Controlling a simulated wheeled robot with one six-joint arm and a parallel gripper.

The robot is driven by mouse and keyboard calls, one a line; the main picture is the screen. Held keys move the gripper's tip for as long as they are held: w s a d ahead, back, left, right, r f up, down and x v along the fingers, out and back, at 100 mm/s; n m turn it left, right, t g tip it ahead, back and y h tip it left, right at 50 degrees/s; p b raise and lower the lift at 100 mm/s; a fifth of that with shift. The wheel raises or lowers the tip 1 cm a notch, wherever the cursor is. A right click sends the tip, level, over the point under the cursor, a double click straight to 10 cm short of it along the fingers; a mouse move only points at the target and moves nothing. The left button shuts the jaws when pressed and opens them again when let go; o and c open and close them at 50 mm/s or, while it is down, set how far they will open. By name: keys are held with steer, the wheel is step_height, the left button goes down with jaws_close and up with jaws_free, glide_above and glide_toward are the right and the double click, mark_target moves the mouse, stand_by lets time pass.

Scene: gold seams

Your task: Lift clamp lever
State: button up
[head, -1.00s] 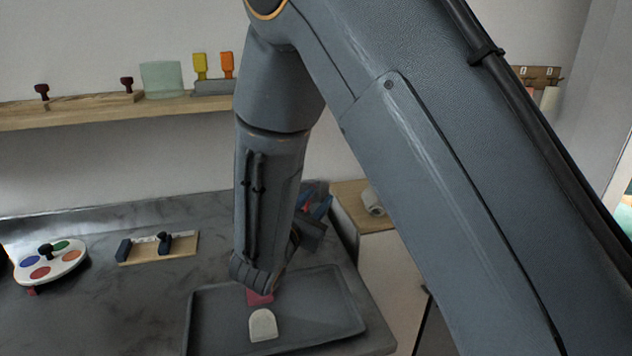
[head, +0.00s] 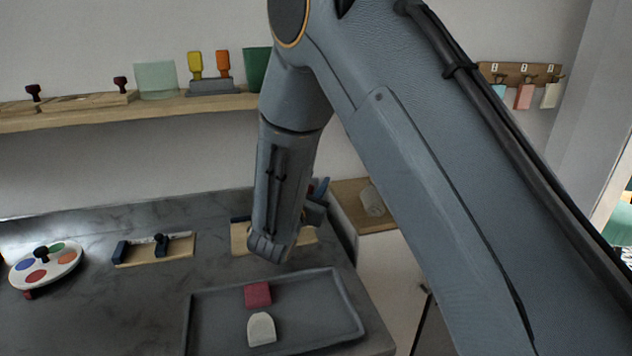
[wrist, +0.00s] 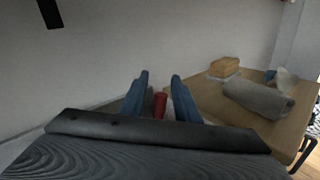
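My gripper (wrist: 159,76) shows in the wrist view as two blue fingers set apart, so it is open. A small red upright piece (wrist: 160,105) shows in the gap between the fingers, low down. It may be the clamp lever; I cannot tell whether the fingers touch it. In the head view my forearm hides most of the gripper, and only a bit of blue shows past it. A wooden board (head: 239,240) lies behind my forearm at the back of the grey worktop, its middle hidden.
A grey tray (head: 325,315) with a red block (head: 258,294) and a whitish block (head: 261,329) lies in front. Left are a board with dark blue blocks (head: 180,249) and a colour-spotted disc (head: 60,262). A rolled grey cloth (wrist: 258,99) lies on a wooden surface at right.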

jaws_close()
steer(key=shift+d, duration=0.1)
steer(key=shift+w+d+f+m+g+y+b, duration=0.2)
steer(key=shift+d+f+m+g+y+b, duration=0.4)
steer(key=shift+m+b, duration=0.5)
steer(key=shift+w+d+f+m+g+y+b, duration=0.25)
steer(key=shift+d+f+m+g+b, duration=0.35)
steer(key=shift+f+m+g+b, duration=0.35)
jaws_free()
